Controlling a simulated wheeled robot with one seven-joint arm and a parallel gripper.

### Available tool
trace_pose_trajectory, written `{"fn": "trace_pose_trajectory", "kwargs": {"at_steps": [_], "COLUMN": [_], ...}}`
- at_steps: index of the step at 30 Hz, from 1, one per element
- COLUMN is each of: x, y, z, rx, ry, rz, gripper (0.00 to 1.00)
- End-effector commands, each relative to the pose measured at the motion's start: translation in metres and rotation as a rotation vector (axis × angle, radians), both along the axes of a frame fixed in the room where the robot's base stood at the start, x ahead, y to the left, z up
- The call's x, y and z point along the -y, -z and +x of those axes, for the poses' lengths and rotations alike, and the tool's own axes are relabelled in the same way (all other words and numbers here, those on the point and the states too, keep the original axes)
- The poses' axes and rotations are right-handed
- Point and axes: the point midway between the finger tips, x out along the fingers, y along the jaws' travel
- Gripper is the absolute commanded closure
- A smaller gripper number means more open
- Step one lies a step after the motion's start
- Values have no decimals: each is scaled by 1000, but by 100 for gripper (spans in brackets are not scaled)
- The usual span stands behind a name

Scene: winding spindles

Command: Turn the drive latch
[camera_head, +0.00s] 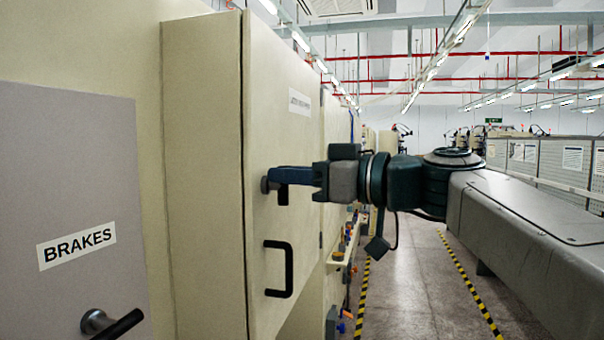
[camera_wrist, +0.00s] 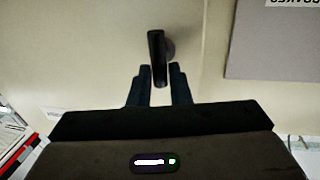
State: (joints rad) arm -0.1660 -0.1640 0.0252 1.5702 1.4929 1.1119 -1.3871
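The drive latch is a short black lever on a round base (camera_head: 265,186), on the narrow side door of the beige cabinet. Its black end (camera_head: 283,196) shows just below my gripper (camera_head: 279,176), which reaches in level from the right. The wrist view shows the lever (camera_wrist: 157,55) with one dark finger of my gripper (camera_wrist: 160,78) on either side of its lower end. The fingers are apart, and I see no firm grip on the lever. The small label above the latch (camera_head: 300,103) is too blurred to read.
A fixed black pull handle (camera_head: 288,268) is just below the latch. A grey panel (camera_head: 60,150) marked BRAKES, with its own black lever (camera_head: 118,324), is at the left. An aisle with striped floor lines (camera_head: 470,285) lies open beneath my arm.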

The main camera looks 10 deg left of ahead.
Motion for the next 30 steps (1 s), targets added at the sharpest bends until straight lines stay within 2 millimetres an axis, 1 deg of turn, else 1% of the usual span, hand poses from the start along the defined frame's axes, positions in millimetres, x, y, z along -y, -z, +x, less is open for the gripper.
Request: {"fn": "trace_pose_trajectory", "kwargs": {"at_steps": [1,2,10,16,23,30], "x": [0,0,0,1,1,1], "y": [0,0,0,0,-1,0], "z": [0,0,0,2,4,9], "rx": [0,0,-11,-77,-241,-468], "ry": [0,0,0,1,1,1], "rz": [0,0,1,5,19,36], "gripper": [98,100,100,100,100,100]}}
